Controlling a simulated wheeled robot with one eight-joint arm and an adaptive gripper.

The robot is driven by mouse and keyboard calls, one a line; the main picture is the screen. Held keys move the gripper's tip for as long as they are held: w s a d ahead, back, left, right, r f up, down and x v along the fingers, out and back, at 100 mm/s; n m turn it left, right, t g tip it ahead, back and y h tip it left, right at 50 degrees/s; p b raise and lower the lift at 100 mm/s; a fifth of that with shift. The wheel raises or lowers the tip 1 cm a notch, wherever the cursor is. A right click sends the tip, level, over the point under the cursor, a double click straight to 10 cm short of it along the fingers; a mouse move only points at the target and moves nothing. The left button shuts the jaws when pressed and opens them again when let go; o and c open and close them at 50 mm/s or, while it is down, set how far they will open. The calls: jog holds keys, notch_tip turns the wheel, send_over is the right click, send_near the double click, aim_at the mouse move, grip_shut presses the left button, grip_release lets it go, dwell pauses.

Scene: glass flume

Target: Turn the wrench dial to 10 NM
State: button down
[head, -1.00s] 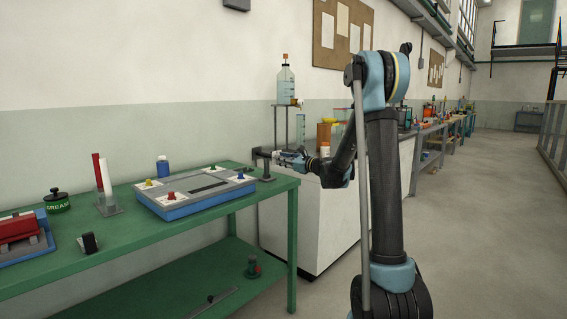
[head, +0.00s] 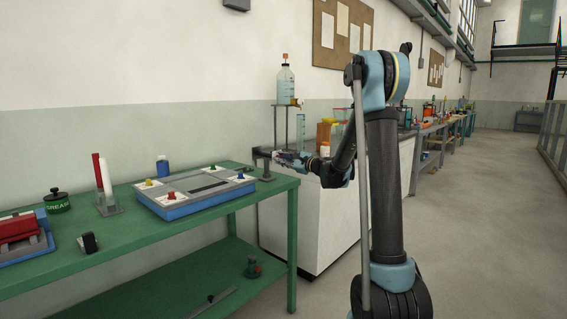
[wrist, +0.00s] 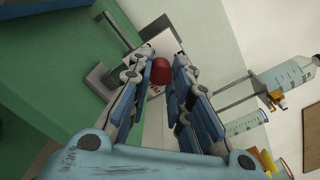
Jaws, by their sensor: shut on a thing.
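In the wrist view a red knob (wrist: 161,71), which I take to be the wrench dial, sits between my gripper's fingertips (wrist: 160,75). The fingers are closed in on both sides of it. A white plate (wrist: 164,42) with small markings lies behind the knob; the markings are too small and partly covered to read. In the head view my gripper (head: 284,157) is at the grey stand (head: 266,168) on the right end of the green bench. The dial is hidden there by my gripper.
The green bench (head: 130,240) carries a blue-edged panel (head: 198,204) with coloured knobs, left of the stand. A bottle (head: 286,82) stands on a raised support behind my gripper. A white cabinet (head: 330,220) is beyond the bench. The floor at right is clear.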

jog(key=n, duration=1.2)
dwell(0.5)
jog(key=c, duration=1.5)
grip_release()
jog(key=shift+f, duration=0.1)
jog(key=shift+o, duration=0.3)
jog(key=v, duration=1.2)
jog(key=shift+s, duration=0.1)
